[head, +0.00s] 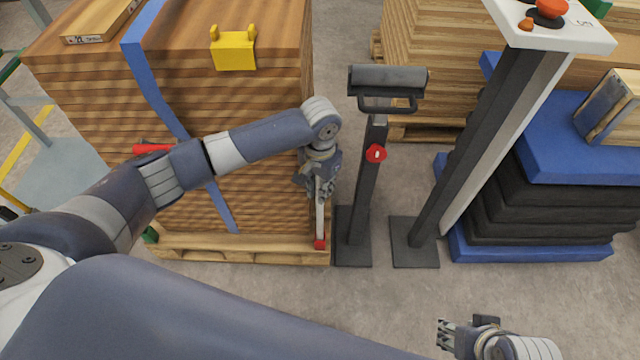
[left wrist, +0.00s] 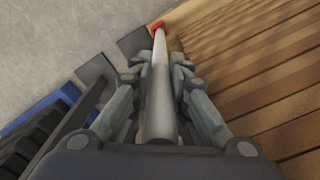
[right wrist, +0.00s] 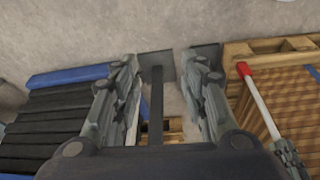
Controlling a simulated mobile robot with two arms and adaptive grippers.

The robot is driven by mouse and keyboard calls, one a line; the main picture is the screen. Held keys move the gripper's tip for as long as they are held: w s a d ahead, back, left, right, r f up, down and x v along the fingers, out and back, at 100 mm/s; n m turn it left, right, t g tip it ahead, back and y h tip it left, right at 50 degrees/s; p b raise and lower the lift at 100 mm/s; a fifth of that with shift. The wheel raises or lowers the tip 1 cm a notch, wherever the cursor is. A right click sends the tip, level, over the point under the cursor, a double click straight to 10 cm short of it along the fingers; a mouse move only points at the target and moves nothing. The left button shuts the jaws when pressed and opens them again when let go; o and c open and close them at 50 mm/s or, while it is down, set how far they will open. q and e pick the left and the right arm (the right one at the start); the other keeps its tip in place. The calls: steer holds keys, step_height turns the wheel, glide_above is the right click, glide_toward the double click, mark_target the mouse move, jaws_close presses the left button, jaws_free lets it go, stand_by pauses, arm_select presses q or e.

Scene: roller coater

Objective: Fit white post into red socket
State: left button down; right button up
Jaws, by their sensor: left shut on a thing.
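My left gripper (head: 321,186) is shut on the white post (head: 320,217), which hangs nearly upright beside the front right corner of the wood stack. In the left wrist view the post (left wrist: 160,88) runs away between the fingers. A red piece, seemingly the red socket (head: 319,244), is at the post's lower end by the pallet corner; it also shows in the left wrist view (left wrist: 157,27) and the right wrist view (right wrist: 243,69). I cannot tell whether the post is seated in it. My right gripper (head: 446,334) is open and empty, low at the right.
The wood stack (head: 262,130) on a pallet (head: 250,250) stands left of the post. A dark stand with a roller (head: 388,78) and red knob (head: 376,153) is close on the right. Beyond it is a control post (head: 500,125). Open floor (head: 400,305) lies in front.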

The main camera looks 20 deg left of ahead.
arm_select(q)
steer(key=c, duration=1.5)
jaws_free()
steer(key=shift+c, duration=0.2)
